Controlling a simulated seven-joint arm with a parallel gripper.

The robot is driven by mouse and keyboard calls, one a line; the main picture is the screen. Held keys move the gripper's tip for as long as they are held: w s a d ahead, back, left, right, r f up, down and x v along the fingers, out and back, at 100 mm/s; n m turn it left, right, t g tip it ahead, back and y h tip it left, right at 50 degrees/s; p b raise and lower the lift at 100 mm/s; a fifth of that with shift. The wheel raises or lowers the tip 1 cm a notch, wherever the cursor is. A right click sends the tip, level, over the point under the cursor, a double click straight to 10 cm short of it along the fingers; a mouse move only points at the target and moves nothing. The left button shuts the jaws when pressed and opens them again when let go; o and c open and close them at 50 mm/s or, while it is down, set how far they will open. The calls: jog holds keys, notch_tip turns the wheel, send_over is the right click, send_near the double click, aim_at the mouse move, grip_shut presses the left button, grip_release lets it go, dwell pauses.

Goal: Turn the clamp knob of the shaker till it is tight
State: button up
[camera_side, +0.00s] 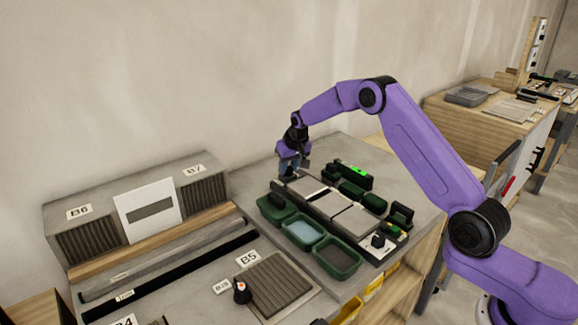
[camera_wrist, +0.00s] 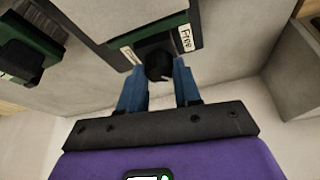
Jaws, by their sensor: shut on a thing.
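My gripper (camera_wrist: 158,82) is shut on a dark round clamp knob (camera_wrist: 158,66) in the wrist view, with a blue finger on each side of it. The knob sits at the edge of a green and dark device, the shaker (camera_wrist: 120,22), beside a label reading "Free" (camera_wrist: 186,38). A second pale label lies on the other side of the knob and is hard to read. In the side view my gripper (camera_side: 290,172) is low at the far end of the green-trimmed work set; the knob is hidden there.
Green trays, one with light blue content (camera_side: 302,231), stand in front of grey tiles (camera_side: 352,222). A slotted box (camera_side: 75,240) stands on the left. Grey bench top is bare behind my gripper.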

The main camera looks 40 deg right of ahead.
jog(key=m+h, duration=0.1)
jog(key=m, duration=0.1)
jog(key=m+g+h, duration=0.1)
jog(key=m, duration=0.2)
jog(key=shift+w+a+m, duration=0.1)
jog(key=shift+a+m, duration=0.1)
jog(key=shift+m, duration=0.1)
jog(key=m+g, duration=0.1)
jog(key=m, duration=0.2)
jog(key=m+g+h, duration=0.1)
jog(key=m, duration=0.1)
jog(key=shift+w+m, duration=0.1)
jog(key=shift+m, duration=0.3)
jog(key=o, duration=1.1)
jog(key=shift+c, duration=0.2)
jog(key=shift+a+r, duration=0.1)
jog(key=v, duration=1.7)
jog(key=shift+a, duration=0.35)
